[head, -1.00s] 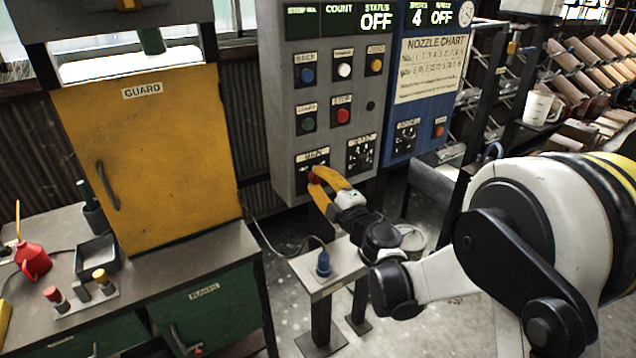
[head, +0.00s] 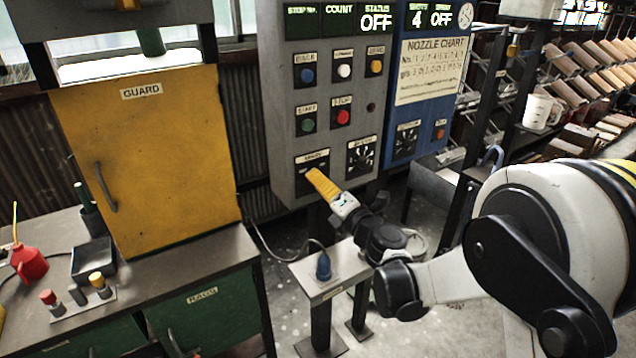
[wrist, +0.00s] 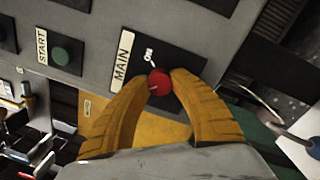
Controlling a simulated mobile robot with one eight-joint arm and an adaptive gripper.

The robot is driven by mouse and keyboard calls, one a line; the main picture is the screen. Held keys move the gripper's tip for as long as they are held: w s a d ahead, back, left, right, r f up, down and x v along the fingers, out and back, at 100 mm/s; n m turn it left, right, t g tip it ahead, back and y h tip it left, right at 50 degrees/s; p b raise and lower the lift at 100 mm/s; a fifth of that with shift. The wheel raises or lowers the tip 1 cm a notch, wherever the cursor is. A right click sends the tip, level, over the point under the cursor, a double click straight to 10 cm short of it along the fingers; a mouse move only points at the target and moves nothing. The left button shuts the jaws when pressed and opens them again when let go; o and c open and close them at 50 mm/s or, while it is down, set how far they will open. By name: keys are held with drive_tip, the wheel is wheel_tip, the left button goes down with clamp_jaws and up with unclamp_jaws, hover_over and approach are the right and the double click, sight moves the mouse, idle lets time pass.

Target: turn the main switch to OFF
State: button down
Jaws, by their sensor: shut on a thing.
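The main switch is a round red knob (wrist: 159,83) on a black plate labelled MAIN, with an ON mark beside it in the wrist view. A small pale mark shows on the knob's lower left side. The yellow fingers of my gripper (wrist: 162,76) are shut on the knob from both sides. In the head view my gripper (head: 314,173) reaches the black MAIN plate (head: 311,162) at the lower left of the grey panel. Its fingers are seen nearly edge-on there and hide the knob. The STATUS display (head: 376,22) reads OFF.
Above the switch are the green START button (head: 308,125) and red STOP button (head: 343,117). A black dial (head: 361,155) is close on the right. A small stand with a blue knob (head: 323,267) is below my gripper. The yellow guard (head: 140,160) stands left.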

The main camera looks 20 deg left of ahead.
drive_tip(key=shift+n, duration=0.4)
drive_tip(key=c, duration=1)
unclamp_jaws()
drive_tip(key=shift+c, duration=0.2)
drive_tip(key=r+v, duration=0.1)
drive_tip(key=v, duration=1.1)
drive_tip(key=shift+f, duration=0.4)
drive_tip(key=shift+w+d, duration=0.1)
